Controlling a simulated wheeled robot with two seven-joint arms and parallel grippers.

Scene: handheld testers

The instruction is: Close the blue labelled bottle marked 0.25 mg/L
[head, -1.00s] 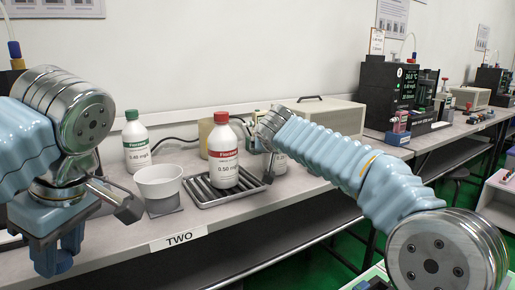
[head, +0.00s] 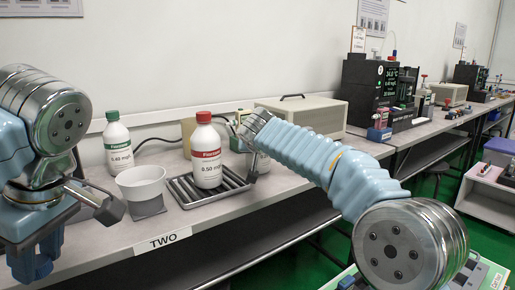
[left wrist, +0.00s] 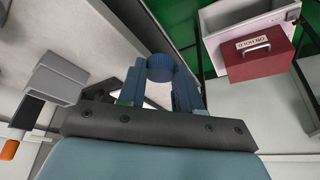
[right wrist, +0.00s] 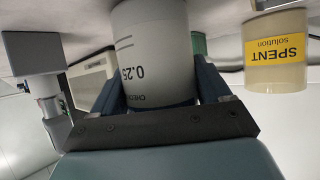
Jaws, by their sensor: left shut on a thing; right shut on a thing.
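The white bottle marked 0.25 (right wrist: 155,55) is gripped between the fingers of my right gripper (right wrist: 160,90), which is shut on it. Its label faces the right wrist camera upside down, and its top is out of that view. In the head view my right arm and a red-capped bottle hide most of it. My left gripper (left wrist: 160,85) is shut on a ridged blue cap (left wrist: 160,68), held in front of the bench and apart from the bottle. The left gripper also shows at the lower left of the head view (head: 36,262).
The red-capped 0.50 mg/L bottle (head: 207,155) stands on a slatted rack (head: 180,193). A white cup (head: 141,182) and a green-capped bottle (head: 118,145) stand left of it. A yellow-labelled SPENT solution container (right wrist: 276,75) is beside the held bottle. The bench's front edge is clear near the TWO label (head: 163,243).

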